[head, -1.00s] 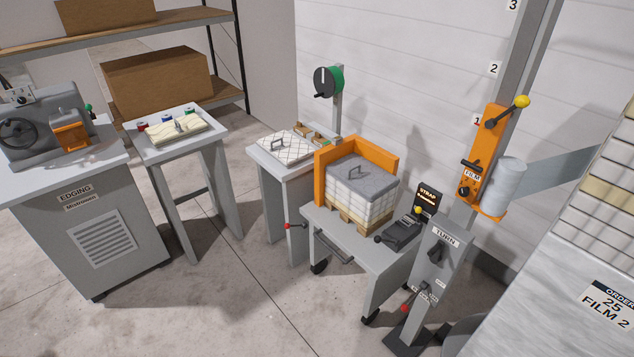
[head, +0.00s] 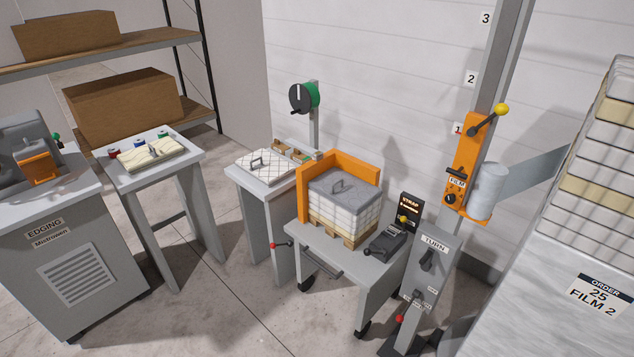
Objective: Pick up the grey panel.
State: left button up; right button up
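The grey panel (head: 346,188) lies flat on top of a white wrapped block (head: 342,214) in the head view. It has a dark handle on its top face. The block stands on a small wooden pallet on a grey cart (head: 318,255). An orange corner guard (head: 349,166) stands along the back and left sides of the stack. Neither of my grippers is in view.
Left of the cart is a table with a white quilted panel (head: 267,163). A black strap tool (head: 385,244) sits on the cart's right. The TURN post (head: 432,262) and orange film carriage (head: 458,190) stand to the right. Open floor (head: 215,300) lies in front left.

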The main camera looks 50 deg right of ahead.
aim_at(351, 193)
jog(key=z, duration=0.05)
jog(key=i, duration=1.6)
jog(key=z, duration=1.25)
jog(key=i, duration=1)
jog(key=z, duration=0.95)
